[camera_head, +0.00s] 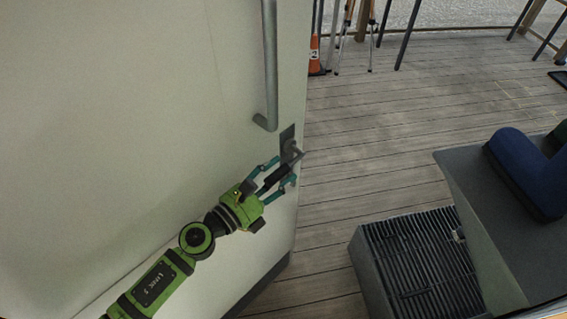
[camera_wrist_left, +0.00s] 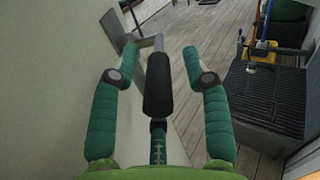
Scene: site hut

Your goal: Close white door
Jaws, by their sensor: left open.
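The white door (camera_head: 150,110) fills the left of the head view and stands open, with the plank floor visible past its edge. A long vertical grey bar handle (camera_head: 270,60) is on it, and below that a small lever handle (camera_head: 291,150) on a dark plate near the door's edge. My left gripper (camera_head: 285,172) is open right at the lever. In the left wrist view the door (camera_wrist_left: 45,80) is at the left, and the lever (camera_wrist_left: 148,42) shows just ahead of the open fingers (camera_wrist_left: 158,60). Whether they touch it, I cannot tell. My right gripper is not in view.
A dark ribbed box (camera_head: 420,265) stands on the floor at the lower right, beside a grey surface (camera_head: 465,190) with a blue object (camera_head: 525,170) on it. An orange cone (camera_head: 314,55) and tripod legs stand at the back. The plank floor (camera_head: 390,140) between is clear.

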